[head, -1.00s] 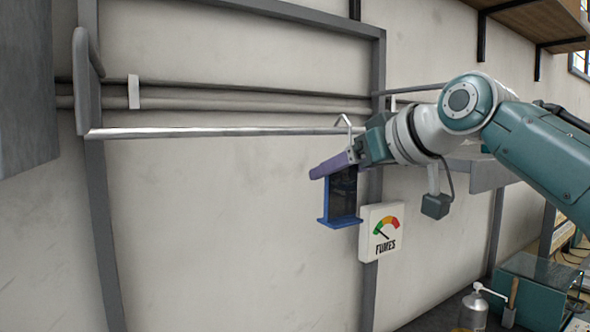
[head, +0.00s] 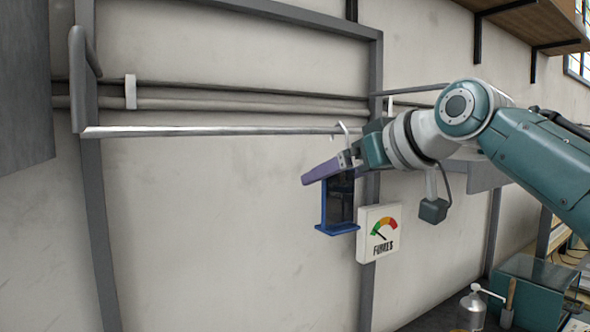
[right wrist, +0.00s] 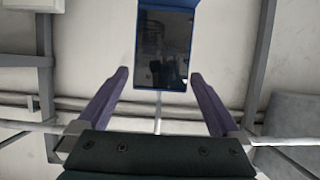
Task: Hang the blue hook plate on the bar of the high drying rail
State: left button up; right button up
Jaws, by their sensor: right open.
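The blue hook plate (head: 341,205), a blue frame around a dark panel, is upright below the bar (head: 220,132) of the high drying rail, near its right end. Its thin pale hook (head: 342,129) appears to be over the bar; the exact contact is too small to tell. My right gripper (head: 305,181) is open, its purple fingers reaching left across the plate's upper part. In the right wrist view the plate (right wrist: 166,45) shows between and beyond the spread fingertips (right wrist: 159,76), with gaps at both sides. My left gripper is not in view.
A white fumes gauge sign (head: 379,233) is close to the right of the plate. Wall pipes (head: 230,97) run behind the bar. A grey cabinet (head: 25,90) is at the left, and a soap bottle (head: 473,308) is at lower right. The wall left of the plate is clear.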

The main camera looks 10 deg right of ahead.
jog(key=shift+s+d+r+b, duration=0.1)
jog(key=shift+s+d+b, duration=0.15)
jog(key=shift+s+b, duration=0.25)
jog(key=b+v, duration=0.4)
jog(key=v, duration=0.4)
jog(key=s+a+f+g+h+p, duration=0.1)
jog(key=s+f+g+p, duration=0.15)
jog(key=s+f, duration=0.4)
jog(key=s+a+f+g+h+p, duration=0.1)
jog(key=s+a+f+g+p, duration=0.15)
jog(key=s+f, duration=0.4)
jog(key=s+d+f+m+g+h+p, duration=0.1)
jog(key=s+f+g+p, duration=0.1)
jog(key=s, duration=0.7)
jog(key=s+d+f+m+g+h+p, duration=0.1)
jog(key=s+f, duration=0.4)
jog(key=s, duration=0.5)
jog(key=g+p, duration=0.1)
jog(key=p, duration=0.1)
jog(key=shift+f+p, duration=0.4)
